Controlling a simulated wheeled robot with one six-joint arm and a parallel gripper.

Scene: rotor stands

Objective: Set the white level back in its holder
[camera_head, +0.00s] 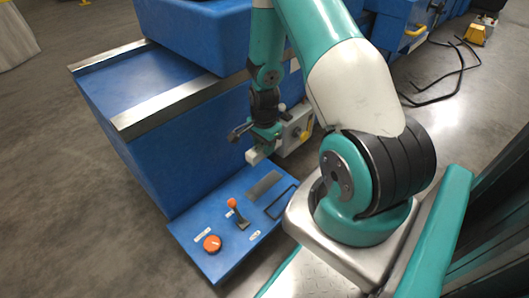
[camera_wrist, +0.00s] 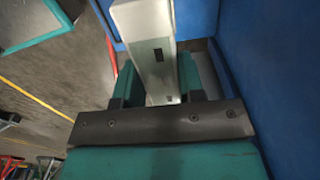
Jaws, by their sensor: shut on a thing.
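The white level (camera_wrist: 146,28) is a long pale bar with a small dark window, held between the two fingers of my gripper (camera_wrist: 160,84) in the wrist view. On the panel lie a black rectangular frame (camera_head: 271,211) and a grey strip (camera_head: 262,186). I cannot tell which of these is the holder.
The blue panel (camera_head: 207,214) carries an orange knob (camera_head: 212,243) and an orange-tipped lever (camera_head: 233,205). A large blue block (camera_head: 125,118) with metal edge strips stands behind it. Black cable (camera_head: 446,82) lies on the floor at upper right. Open floor (camera_head: 70,210) is at left.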

